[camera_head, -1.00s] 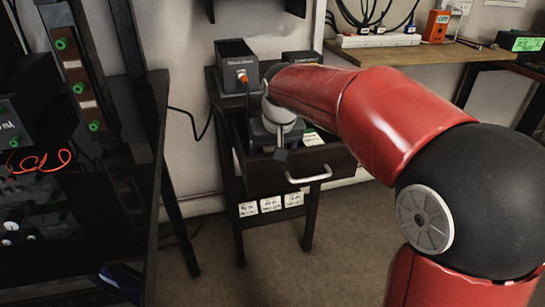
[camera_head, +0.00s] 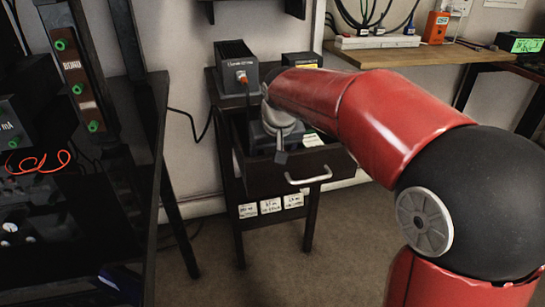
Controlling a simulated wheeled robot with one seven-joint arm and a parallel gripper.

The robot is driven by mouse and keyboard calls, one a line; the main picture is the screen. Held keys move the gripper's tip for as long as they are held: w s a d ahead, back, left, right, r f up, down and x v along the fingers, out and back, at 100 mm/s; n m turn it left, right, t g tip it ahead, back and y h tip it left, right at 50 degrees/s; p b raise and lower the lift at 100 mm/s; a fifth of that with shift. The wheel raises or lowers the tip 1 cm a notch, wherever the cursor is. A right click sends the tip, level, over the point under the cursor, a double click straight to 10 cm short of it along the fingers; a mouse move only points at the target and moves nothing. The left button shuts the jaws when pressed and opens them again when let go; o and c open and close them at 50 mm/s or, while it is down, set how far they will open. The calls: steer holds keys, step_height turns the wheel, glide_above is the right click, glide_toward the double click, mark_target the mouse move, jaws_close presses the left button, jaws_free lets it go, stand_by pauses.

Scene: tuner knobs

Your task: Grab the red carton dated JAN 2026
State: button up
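No red carton with a JAN 2026 date shows in the head view. My red arm reaches from the right to an open drawer (camera_head: 262,185) in a small dark stand. My gripper (camera_head: 281,157) is at the end of the grey wrist, over the drawer. Only a small dark part of it shows, so I cannot tell whether it is open or shut or holds anything. A dark grey item (camera_head: 258,137) and a pale item with a green part (camera_head: 311,139) lie in the drawer. My arm and the drawer front hide much of the inside.
Two dark boxes (camera_head: 236,68) (camera_head: 301,59) stand on top of the stand. White labels (camera_head: 270,206) show below the drawer. A black rack with green knobs (camera_head: 78,88) is at left, a wooden bench (camera_head: 435,52) at back right. The floor in front is clear.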

steer(key=c, duration=1)
steer(key=shift+r, duration=0.2)
